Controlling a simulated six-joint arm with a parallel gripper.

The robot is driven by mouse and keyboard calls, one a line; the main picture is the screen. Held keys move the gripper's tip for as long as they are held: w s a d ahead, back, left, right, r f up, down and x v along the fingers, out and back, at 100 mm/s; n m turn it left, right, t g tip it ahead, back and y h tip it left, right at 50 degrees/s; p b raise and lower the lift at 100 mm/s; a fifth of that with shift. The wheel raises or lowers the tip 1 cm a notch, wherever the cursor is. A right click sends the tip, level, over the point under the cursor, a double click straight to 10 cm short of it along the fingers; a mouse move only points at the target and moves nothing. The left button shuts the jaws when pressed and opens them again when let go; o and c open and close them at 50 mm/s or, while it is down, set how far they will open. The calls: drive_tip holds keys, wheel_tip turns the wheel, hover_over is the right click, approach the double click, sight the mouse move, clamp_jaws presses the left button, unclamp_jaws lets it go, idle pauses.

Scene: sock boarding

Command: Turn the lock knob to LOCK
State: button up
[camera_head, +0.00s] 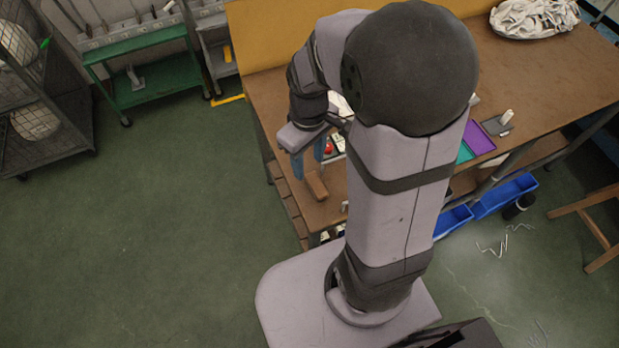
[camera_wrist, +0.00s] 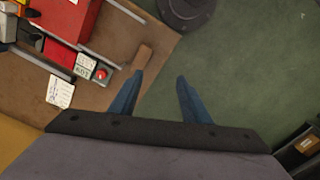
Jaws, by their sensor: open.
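My gripper (camera_wrist: 157,80) is open and empty, its two blue fingers spread apart in the wrist view. It also shows in the head view (camera_head: 308,158), over the left edge of the workbench. A small panel (camera_wrist: 86,65) with printed labels and a round red knob or button (camera_wrist: 101,74) lies left of the fingers in the wrist view, apart from them. The label text is too small to read, so I cannot tell which part is the lock knob or its setting. In the head view my arm hides most of this area.
A red machine body (camera_wrist: 75,18) with metal rods stands by the panel. A brown wooden piece (camera_wrist: 143,57) sticks out at the bench edge near the left fingertip. The workbench (camera_head: 540,75) holds a purple tray (camera_head: 479,138) and white cloth (camera_head: 533,17). Open green floor lies left.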

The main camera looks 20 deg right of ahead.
drive_tip(key=s+a+r+m, duration=0.1)
drive_tip(key=s+a+m, duration=0.1)
drive_tip(key=s, duration=0.3)
drive_tip(key=shift+s+m, duration=0.3)
drive_tip(key=shift+m, duration=0.4)
drive_tip(key=shift+a, duration=0.1)
drive_tip(key=shift+w, duration=0.1)
drive_tip(key=n+b, duration=0.8)
drive_tip(key=n, duration=1)
approach(329, 146)
drive_tip(key=shift+s+a+f, duration=0.2)
drive_tip(key=shift+s+a, duration=0.1)
drive_tip(key=shift+a, duration=0.2)
drive_tip(key=shift+w+d+f+n, duration=0.3)
drive_tip(key=shift+d+n, duration=0.15)
drive_tip(key=shift+n, duration=0.35)
drive_tip(key=shift+f+p, duration=1.15)
drive_tip(key=shift+f, duration=2.5)
drive_tip(key=shift+c, duration=0.6)
drive_tip(key=c, duration=0.9)
